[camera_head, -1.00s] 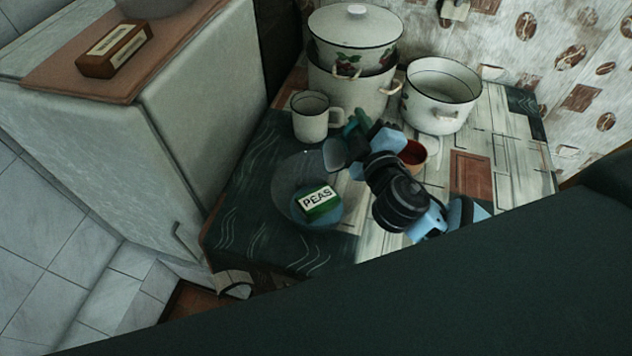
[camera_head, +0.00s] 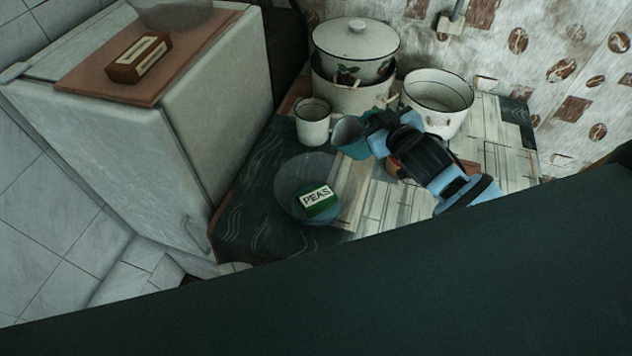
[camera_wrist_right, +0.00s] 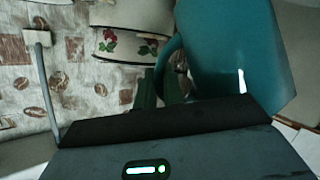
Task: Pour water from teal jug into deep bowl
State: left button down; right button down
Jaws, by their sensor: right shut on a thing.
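The teal jug (camera_head: 350,138) is held above the table, right of the white mug, tilted with its mouth toward the left. My right gripper (camera_head: 372,128) is on the jug's handle side. In the right wrist view the jug (camera_wrist_right: 235,55) fills the upper right, and the gripper fingers (camera_wrist_right: 162,88) are shut at its handle. The see-through deep bowl (camera_head: 287,178) stands on the dark part of the table, lower left of the jug. A green and white PEAS box (camera_head: 319,201) shows in it over a bluish bottom; I cannot tell the water level. My left gripper is out of view.
A white mug (camera_head: 312,122), a lidded pot (camera_head: 355,50) stacked on another, and an open white pot (camera_head: 439,98) stand behind. A reddish bowl is mostly hidden behind my right arm. A cabinet (camera_head: 185,130) borders the table's left. A dark surface crosses the foreground.

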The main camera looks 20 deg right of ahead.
aim_at(358, 127)
jog(key=w+d+f+m+g+y, duration=0.1)
jog(key=d+f+m+y, duration=0.1)
jog(key=d+f+m, duration=0.2)
jog(key=shift+w, duration=0.3)
jog(key=shift+d, duration=0.1)
dwell(0.5)
jog(key=s+a+r, duration=0.1)
jog(key=a, duration=0.2)
jog(key=s+a+r, duration=0.1)
jog(key=a, duration=0.2)
jog(key=s+a+r, duration=0.1)
jog(key=a, duration=0.2)
jog(key=shift+r, duration=0.1)
jog(key=s+a+r, duration=0.1)
jog(key=s+a+r+m+h, duration=0.1)
jog(key=r, duration=0.1)
jog(key=s+a+r+m+h, duration=0.1)
jog(key=s+r, duration=0.1)
jog(key=shift+s+r, duration=0.1)
jog(key=shift+r, duration=0.1)
jog(key=shift+s+d+r+m+h, duration=0.1)
jog(key=shift+s+r+m+h, duration=0.2)
jog(key=shift+s+r, duration=0.1)
